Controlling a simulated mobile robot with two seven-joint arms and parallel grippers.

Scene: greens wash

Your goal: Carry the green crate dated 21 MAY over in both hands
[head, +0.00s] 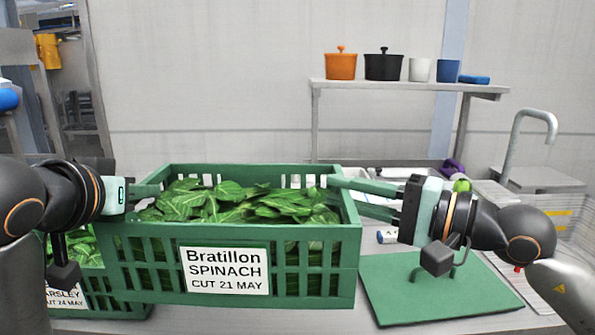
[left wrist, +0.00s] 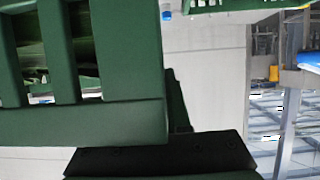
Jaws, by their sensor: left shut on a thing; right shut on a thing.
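The green crate (head: 125,262) is in the middle of the head view, full of spinach leaves (head: 240,203). Its white label reads "Bratillon SPINACH CUT 21 MAY". It looks level and raised above the counter, overlapping a second crate behind its lower left. My left gripper (head: 148,190) is shut on its left side, and my right gripper (head: 352,190) is shut on its right side. In the left wrist view the slatted crate wall (left wrist: 90,122) fills the left, close to the dark gripper finger (left wrist: 175,155). The exact contact is partly hidden.
A second green crate (head: 100,298), labelled "...ARSLEY CUT 24 MAY", sits at lower left. A green board (head: 430,290) with a handle lies at right. Behind are a sink tap (head: 530,115) and a shelf (head: 400,85) with pots and cups. A purple item (head: 453,167) lies behind my right arm.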

